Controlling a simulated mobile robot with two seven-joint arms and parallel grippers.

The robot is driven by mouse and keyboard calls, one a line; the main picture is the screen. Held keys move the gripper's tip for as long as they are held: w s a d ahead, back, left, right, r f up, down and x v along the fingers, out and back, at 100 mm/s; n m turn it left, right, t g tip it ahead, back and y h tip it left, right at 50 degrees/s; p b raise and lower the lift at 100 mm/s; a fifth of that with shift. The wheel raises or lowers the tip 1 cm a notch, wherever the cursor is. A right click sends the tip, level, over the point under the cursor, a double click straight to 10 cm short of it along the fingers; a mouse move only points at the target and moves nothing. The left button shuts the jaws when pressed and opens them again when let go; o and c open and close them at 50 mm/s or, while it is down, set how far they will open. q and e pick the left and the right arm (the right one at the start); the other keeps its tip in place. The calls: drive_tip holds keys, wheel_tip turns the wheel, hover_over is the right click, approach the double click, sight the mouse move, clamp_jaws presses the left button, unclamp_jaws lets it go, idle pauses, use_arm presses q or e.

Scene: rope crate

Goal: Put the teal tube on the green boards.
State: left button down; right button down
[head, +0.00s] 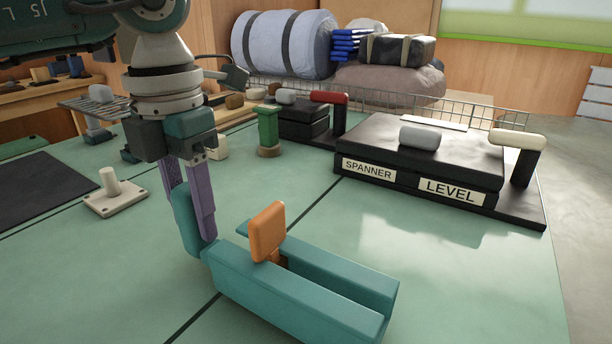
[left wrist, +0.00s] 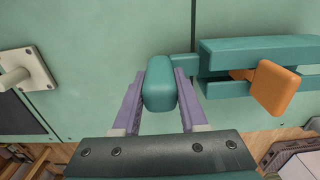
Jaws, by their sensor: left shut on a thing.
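A long teal piece (head: 290,292), the best match for the teal tube, has two parallel bars and a rounded upright end block. An orange block (head: 267,232) stands at its bars. My left gripper (head: 195,222) points down with its purple fingers shut on the teal end block. In the left wrist view the end block (left wrist: 158,84) sits between the fingers, and the bars (left wrist: 260,50) extend right. The green boards (head: 420,270) form the surface below, with dark seams. I cannot tell whether the teal piece touches them. My right gripper is not in view.
Black cases labelled SPANNER and LEVEL (head: 425,155) stand at the back right. A green post (head: 268,130) stands behind the teal piece. A pale plate with a peg (head: 115,195) and a dark mat (head: 40,188) lie left. The front right surface is clear.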

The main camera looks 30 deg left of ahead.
use_arm(q)
drive_tip(key=shift+f, duration=0.3)
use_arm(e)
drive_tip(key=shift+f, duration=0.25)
use_arm(q)
drive_tip(key=shift+f+b, duration=0.45)
drive_tip(key=shift+f, duration=0.05)
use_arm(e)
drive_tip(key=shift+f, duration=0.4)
use_arm(q)
drive_tip(key=shift+c, duration=1.8)
unclamp_jaws()
wheel_tip(320, 180, up, 10)
drive_tip(key=shift+f+p, duration=0.1)
drive_tip(key=shift+p, duration=0.7)
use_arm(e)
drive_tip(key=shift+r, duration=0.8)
